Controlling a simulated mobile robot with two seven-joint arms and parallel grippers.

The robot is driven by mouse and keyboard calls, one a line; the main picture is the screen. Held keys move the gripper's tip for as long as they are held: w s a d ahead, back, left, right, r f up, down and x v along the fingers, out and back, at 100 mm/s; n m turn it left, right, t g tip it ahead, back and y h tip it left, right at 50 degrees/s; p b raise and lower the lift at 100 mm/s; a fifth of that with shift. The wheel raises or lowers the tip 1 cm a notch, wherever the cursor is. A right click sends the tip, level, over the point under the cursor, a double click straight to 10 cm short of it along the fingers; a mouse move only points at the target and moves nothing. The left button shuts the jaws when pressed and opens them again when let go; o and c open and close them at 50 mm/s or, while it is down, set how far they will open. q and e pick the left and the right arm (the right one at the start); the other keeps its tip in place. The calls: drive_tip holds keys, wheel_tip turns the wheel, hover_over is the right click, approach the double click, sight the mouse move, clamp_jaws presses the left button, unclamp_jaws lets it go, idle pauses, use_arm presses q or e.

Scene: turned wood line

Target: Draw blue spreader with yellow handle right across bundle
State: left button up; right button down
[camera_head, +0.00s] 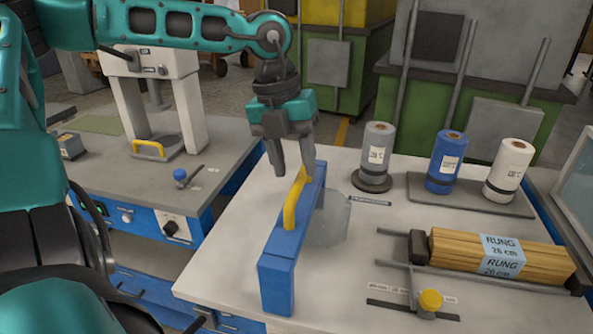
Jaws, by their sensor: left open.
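The blue spreader (278,262) stands on the pale bench top, long and narrow, running from front left to back right. Its yellow handle (291,208) arches along its top. My left gripper (293,168) points down at the far end of the handle, its fingers apart. The handle's far end shows between or just behind the fingertips; I cannot tell whether they touch it. The bundle (460,256) of wooden rungs, with a pale blue "RUNG 26 cm" label, lies at the right in a dark holder, well apart from the spreader. My right gripper is not in view.
A translucent grey sheet (328,222) lies right beside the spreader. Grey (377,150), blue (445,162) and white (509,168) rolls stand at the back. A yellow knob (430,300) sits before the bundle. A press (160,95) stands on the left bench.

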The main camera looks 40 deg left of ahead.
use_arm(q)
drive_tip(key=shift+w+d+f, duration=0.15)
drive_tip(key=shift+d+f, duration=0.05)
drive_tip(key=shift+f, duration=0.9)
drive_tip(key=shift+c, duration=0.4)
clamp_jaws()
